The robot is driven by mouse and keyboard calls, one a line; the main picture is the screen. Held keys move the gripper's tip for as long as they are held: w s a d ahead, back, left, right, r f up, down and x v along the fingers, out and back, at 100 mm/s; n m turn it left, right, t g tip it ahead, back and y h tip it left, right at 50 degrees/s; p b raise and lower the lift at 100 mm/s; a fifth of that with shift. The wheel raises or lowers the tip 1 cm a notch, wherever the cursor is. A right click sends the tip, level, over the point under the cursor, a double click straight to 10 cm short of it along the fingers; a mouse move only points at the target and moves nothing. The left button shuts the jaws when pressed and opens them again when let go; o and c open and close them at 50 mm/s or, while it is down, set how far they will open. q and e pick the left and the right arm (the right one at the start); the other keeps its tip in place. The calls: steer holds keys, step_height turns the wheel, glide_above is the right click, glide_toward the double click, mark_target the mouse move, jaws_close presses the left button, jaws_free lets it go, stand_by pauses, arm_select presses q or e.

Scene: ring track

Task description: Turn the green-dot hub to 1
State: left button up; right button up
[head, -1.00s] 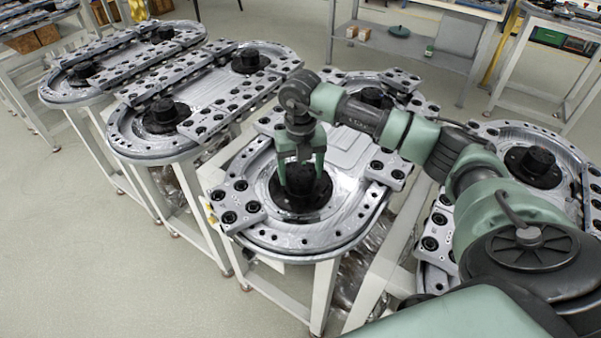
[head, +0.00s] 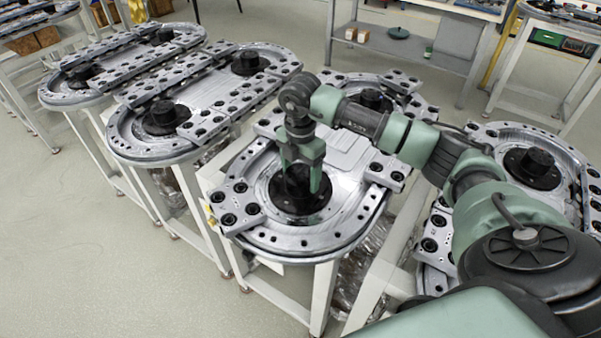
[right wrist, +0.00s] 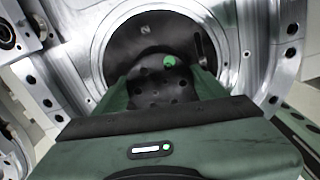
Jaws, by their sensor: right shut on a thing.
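The green-dot hub is a black round hub (right wrist: 150,88) with bolt holes in the near ring station. Its green dot (right wrist: 169,61) shows in the right wrist view at the hub's far edge, right of centre. A pale mark (right wrist: 145,29), like an N or a sideways 2, is on the black flange beyond it; the dot sits to its right. My right gripper (head: 301,185) points down and is shut on the hub, one finger on each side. It largely covers the hub in the head view. My left gripper is not in view.
The hub's silver ring track (head: 290,240) stands on a white frame. Similar ring stations with black hubs stand at left (head: 165,115) and right (head: 534,165). A grey shelf table (head: 400,55) is at the back. Open floor lies at front left.

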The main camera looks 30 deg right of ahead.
mark_target(301, 174)
steer(key=m, duration=0.4)
steer(key=m+p, duration=0.1)
steer(key=shift+w+r+m, duration=0.1)
steer(key=shift+r+m, duration=0.15)
steer(key=shift+m, duration=0.15)
steer(key=m+p, duration=0.1)
steer(key=m, duration=0.3)
steer(key=shift+m, duration=0.7)
steer(key=o, duration=1.2)
steer(key=shift+o, duration=0.9)
steer(key=shift+f, duration=0.15)
steer(key=shift+r+b, duration=0.65)
steer(key=shift+r, duration=3.3)
steer(key=shift+f, duration=0.1)
